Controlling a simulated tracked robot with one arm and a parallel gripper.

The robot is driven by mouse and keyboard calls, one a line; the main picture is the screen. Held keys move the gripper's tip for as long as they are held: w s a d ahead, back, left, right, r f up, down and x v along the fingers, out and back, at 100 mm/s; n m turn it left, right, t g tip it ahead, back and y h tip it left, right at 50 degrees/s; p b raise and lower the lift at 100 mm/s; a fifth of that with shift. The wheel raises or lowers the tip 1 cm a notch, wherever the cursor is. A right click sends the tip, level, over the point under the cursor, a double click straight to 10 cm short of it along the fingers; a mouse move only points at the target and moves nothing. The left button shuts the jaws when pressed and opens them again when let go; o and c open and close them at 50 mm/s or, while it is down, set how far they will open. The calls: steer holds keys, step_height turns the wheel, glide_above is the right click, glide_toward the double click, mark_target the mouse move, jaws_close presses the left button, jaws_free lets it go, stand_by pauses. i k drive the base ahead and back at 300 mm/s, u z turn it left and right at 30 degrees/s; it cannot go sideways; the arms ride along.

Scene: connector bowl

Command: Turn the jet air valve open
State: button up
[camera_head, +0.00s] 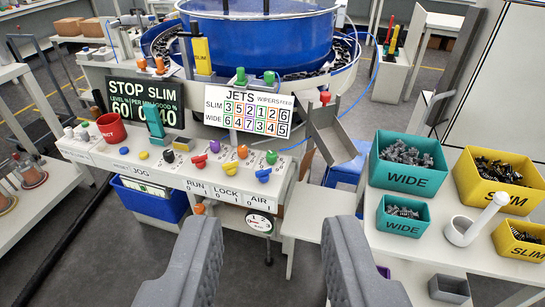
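My gripper (275,224) is open and empty. Its two grey fingers point forward at the bottom of the view, wide apart, in front of the white control panel (125,157). A blue knob (263,174) sits at the panel's right end, above the label AIR (258,201). A round 1-2 dial plate (259,222) hangs below the panel, between my fingertips in the picture. I cannot tell for sure which of these is the jet air valve, nor how it is set.
A big blue bowl (262,42) stands behind the panel. A grey chute (332,132) is at the panel's right. Teal bins (403,180) and yellow bins (497,194) with connectors are on the right table. A red mug (111,128) stands at left.

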mark_target(263, 175)
steer(key=i, duration=0.9)
steer(key=u, duration=0.05)
